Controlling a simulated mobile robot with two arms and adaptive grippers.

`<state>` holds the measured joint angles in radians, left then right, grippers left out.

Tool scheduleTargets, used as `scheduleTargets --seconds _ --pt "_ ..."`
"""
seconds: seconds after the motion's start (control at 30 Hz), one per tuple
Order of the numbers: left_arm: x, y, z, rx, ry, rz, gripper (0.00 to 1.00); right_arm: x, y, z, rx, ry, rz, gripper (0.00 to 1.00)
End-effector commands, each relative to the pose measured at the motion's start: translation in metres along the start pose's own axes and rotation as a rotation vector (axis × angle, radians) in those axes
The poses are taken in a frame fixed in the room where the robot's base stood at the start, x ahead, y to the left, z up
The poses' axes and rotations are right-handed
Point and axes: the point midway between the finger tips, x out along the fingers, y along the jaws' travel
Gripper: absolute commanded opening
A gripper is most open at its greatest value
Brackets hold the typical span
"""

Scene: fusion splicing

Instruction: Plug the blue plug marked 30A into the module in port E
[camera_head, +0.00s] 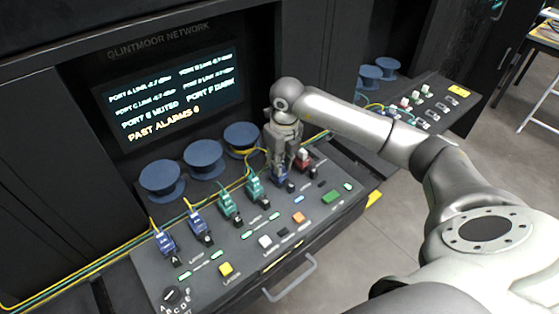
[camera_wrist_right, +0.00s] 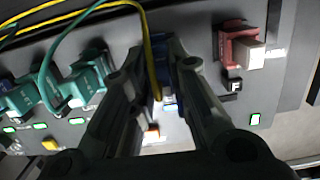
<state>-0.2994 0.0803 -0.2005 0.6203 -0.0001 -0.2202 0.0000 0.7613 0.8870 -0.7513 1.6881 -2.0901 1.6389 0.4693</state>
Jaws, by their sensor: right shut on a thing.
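My right gripper (camera_head: 281,168) points down over the sloped panel (camera_head: 160,275), at the port position between the second green plug and the red plug. It is shut on a blue plug (camera_head: 280,178), mostly hidden by the fingers. In the right wrist view the blue plug (camera_wrist_right: 168,98) shows between the fingers (camera_wrist_right: 168,110), with a yellow cable rising from it. Its 30A marking cannot be read. I cannot tell whether it is fully seated in port E. My left gripper is not in view.
Blue plugs (camera_head: 165,243) and (camera_head: 200,227), green plugs (camera_head: 228,205) and (camera_head: 254,188), and a red plug (camera_head: 303,161) with a white part stand along the panel. Blue spools (camera_head: 203,157) stand behind. A screen (camera_head: 170,97) reads "PORT E MUTED". A handle (camera_head: 290,280) is in front.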

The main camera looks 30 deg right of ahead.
Motion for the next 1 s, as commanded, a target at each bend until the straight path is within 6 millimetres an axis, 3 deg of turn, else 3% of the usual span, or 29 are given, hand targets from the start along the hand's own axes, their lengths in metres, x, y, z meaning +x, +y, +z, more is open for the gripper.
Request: scheduleTargets --seconds 0.3,0.33,0.5,0.83,1.0 --pt "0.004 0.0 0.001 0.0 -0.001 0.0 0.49 0.004 0.0 0.0 0.001 -0.001 0.0 0.01" --pt "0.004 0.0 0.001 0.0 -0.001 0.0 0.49 0.004 0.0 0.0 0.001 0.0 0.0 0.2" --pt "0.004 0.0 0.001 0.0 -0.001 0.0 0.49 0.004 0.0 0.0 0.0 0.0 0.0 0.42" --pt "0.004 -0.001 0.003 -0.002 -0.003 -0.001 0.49 0.003 0.0 0.0 0.0 -0.001 0.0 0.42" --pt "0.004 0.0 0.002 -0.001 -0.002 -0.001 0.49 -0.016 -0.001 0.001 0.0 -0.004 -0.001 0.42"
